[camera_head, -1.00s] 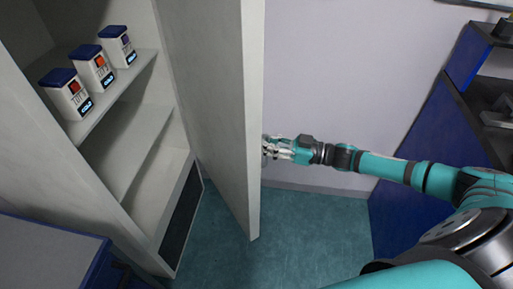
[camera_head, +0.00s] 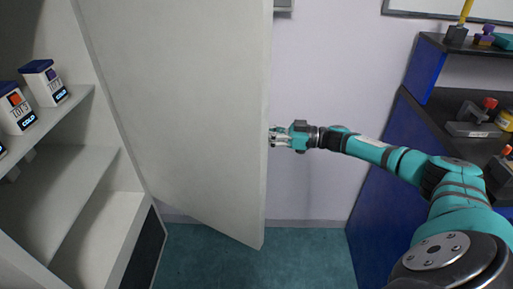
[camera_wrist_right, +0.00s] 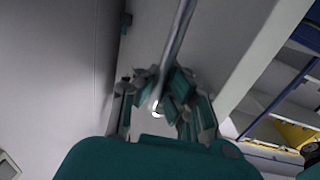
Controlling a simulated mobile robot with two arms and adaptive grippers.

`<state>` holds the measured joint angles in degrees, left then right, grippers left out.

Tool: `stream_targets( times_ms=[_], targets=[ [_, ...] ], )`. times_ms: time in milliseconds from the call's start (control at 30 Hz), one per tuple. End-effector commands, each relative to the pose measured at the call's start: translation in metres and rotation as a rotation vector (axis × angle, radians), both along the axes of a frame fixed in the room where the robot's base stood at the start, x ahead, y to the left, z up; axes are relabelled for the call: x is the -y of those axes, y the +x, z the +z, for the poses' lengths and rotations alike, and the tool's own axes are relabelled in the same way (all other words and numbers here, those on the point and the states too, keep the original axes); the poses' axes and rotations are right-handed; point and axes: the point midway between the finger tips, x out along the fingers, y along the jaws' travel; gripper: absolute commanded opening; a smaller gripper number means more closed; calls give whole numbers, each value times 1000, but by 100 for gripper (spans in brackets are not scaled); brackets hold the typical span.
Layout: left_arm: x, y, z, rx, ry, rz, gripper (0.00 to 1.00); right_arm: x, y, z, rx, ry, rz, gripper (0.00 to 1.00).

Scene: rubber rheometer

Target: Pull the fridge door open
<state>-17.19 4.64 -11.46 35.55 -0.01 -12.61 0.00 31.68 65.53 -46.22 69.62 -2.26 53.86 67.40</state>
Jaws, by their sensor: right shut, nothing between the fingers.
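The fridge door (camera_head: 190,110) stands wide open in the head view, swung out from the white fridge (camera_head: 105,235), whose shelves show. My right gripper (camera_head: 273,138) is at the door's free edge, on its outer side, partly hidden behind that edge. In the right wrist view, the metal bar handle (camera_wrist_right: 176,45) runs down to the fingers of my right gripper (camera_wrist_right: 160,103). The gripper is shut with nothing held. Whether the fingers touch the bar is unclear. My left gripper is not in view.
White boxes with blue lids (camera_head: 44,83) stand on the upper fridge shelf (camera_head: 60,112). A blue bench with dark shelves (camera_head: 440,75) and tools stands at the right. The teal floor (camera_head: 250,268) between fridge and bench is clear.

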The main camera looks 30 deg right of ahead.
Motion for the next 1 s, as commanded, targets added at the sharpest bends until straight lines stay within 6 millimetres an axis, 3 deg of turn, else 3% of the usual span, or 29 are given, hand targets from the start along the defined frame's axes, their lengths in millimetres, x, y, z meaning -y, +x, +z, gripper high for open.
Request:
stream_targets(
  times_ms=[33, 200, 633, 900, 1000],
  targets=[
    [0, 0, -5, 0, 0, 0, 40, 6, 1, -7, -8, -8, -3, 0],
    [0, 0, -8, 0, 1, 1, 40, 12, 5, -6, -10, -9, -3, 0],
    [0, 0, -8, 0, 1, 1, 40, 14, 6, -5, -10, -10, -4, 0],
    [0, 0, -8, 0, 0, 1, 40, 12, 6, -2, -5, -5, -2, 34],
    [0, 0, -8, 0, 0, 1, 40, 12, 7, -2, -3, -5, -2, 34]
  ],
)
